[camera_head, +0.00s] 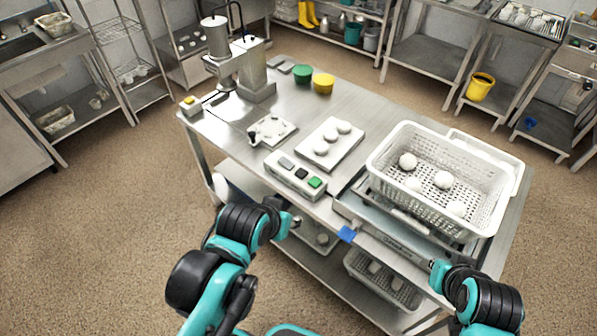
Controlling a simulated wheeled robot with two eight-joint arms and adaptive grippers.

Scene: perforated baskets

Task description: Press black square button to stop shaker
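The control box (296,175) lies on the steel table's front edge with a grey, a black and a green button in a row. The black square button (301,172) is the middle one. The shaker (385,230) is the metal platform at the right, with a white perforated basket (403,190) holding several white balls on it. My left gripper (293,222) is in front of the table, just below the control box and apart from it. My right gripper (436,266) is at the table's front right, below the shaker. Both gripper tips are too small to tell open from shut.
A white tray with white balls (330,144) and a small white plate (271,131) stand behind the box. A press machine (238,70), a green tub (302,74) and a yellow tub (323,83) are farther back. A lower shelf holds another basket (381,279).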

